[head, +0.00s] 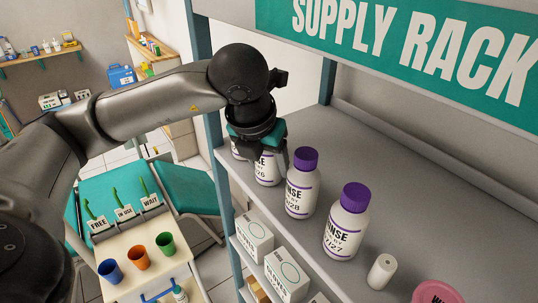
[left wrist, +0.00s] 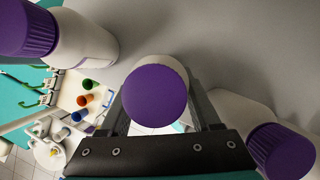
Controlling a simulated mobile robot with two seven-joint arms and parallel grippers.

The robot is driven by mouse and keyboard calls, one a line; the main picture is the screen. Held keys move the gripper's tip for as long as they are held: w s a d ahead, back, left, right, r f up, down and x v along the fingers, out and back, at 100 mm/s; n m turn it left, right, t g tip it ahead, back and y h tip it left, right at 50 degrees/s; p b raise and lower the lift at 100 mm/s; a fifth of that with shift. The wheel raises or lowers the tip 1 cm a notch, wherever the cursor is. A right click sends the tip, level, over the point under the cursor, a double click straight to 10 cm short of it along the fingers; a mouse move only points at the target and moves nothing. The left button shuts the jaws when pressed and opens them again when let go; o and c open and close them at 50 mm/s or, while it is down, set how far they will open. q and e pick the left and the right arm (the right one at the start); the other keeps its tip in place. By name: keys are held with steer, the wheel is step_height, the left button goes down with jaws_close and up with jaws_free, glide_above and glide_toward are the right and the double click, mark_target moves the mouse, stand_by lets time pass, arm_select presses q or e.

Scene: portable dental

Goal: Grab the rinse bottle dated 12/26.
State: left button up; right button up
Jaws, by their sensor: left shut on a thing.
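Several white rinse bottles with purple caps stand in a row on the upper shelf. In the head view, my left gripper (head: 262,148) reaches down over the second bottle from the left (head: 267,171), whose partly covered label shows a date ending in 26. The gripper hides its cap. In the left wrist view, my left gripper (left wrist: 162,108) is shut on this bottle, and its purple cap (left wrist: 155,95) shows between the fingers. The neighbouring bottles read /28 (head: 301,193) and /27 (head: 343,232). A bottle farther left (head: 238,151) is mostly hidden. My right gripper is not in view.
In the wrist view, neighbouring bottles stand close on the left (left wrist: 88,42) and right (left wrist: 232,108). A small white capped bottle (head: 381,271) and a pink round item (head: 437,292) are on the shelf (head: 430,200). Boxes (head: 286,275) fill the shelf below. The shelf's back is clear.

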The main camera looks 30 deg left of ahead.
arm_select(q)
jaws_close()
steer(key=shift+r, duration=0.15)
